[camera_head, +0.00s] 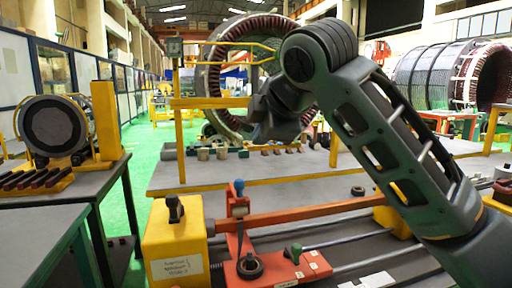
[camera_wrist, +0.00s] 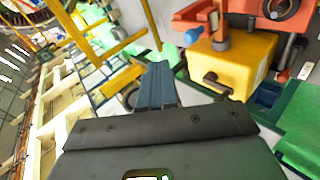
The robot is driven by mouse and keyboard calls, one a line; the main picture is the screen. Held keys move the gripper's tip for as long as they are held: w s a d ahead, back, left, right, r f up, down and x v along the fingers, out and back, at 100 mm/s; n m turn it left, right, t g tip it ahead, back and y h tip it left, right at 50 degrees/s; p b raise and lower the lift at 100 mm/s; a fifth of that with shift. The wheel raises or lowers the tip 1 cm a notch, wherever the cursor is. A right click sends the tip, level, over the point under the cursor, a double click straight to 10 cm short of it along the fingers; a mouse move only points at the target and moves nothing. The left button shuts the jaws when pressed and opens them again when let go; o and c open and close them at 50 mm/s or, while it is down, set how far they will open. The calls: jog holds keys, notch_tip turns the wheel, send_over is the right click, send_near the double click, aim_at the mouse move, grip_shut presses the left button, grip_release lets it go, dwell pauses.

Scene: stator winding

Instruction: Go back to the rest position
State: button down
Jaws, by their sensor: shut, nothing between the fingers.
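My gripper (camera_head: 260,132) is at the end of my raised, bent arm, in the upper middle of the head view. It hangs above the grey bench and is apart from the things on it. In the wrist view the two blue-grey fingers (camera_wrist: 157,80) lie side by side, shut with nothing held. My arm hides part of the right side of the bench in the head view.
A yellow block (camera_head: 175,240) and an orange clamp fixture (camera_head: 265,262) with a blue-tipped lever stand in front. A yellow frame post (camera_head: 180,145) stands close left of my gripper. Large stator rings are behind. Green floor (camera_head: 145,165) is open at left.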

jog(key=shift+s+d+r, duration=0.15)
jog(key=shift+s+r, duration=0.15)
jog(key=shift+s, duration=0.05)
jog(key=s+a+f+m+t+y, duration=0.1)
jog(key=s+f+m+y, duration=0.2)
jog(key=f, duration=0.6)
jog(key=s+a+f+m+t+y, duration=0.1)
jog(key=s+f+m, duration=0.25)
jog(key=f, duration=0.55)
jog(key=s+d+f+m+t+h, duration=0.1)
jog(key=s+d+f+m, duration=0.25)
jog(key=s+f, duration=0.3)
jog(key=s+d+f+m+t+h, duration=0.1)
jog(key=s+d+f+m, duration=0.2)
jog(key=s+f+m, duration=0.3)
jog(key=s+d+f+m+t+h, duration=0.1)
jog(key=s+d+f+m+h, duration=0.15)
jog(key=s+d, duration=0.45)
jog(key=s+d+f+m+h, duration=0.1)
jog(key=s+d+f+h, duration=0.15)
jog(key=s, duration=0.75)
jog(key=s+d+r, duration=0.2)
jog(key=s+d, duration=0.1)
jog(key=s, duration=0.5)
jog(key=s+d+r+h, duration=0.1)
jog(key=s+d+r, duration=0.1)
jog(key=s, duration=0.6)
jog(key=shift+d+r+m, duration=0.15)
jog(key=shift+d+m, duration=0.2)
jog(key=shift+d, duration=0.45)
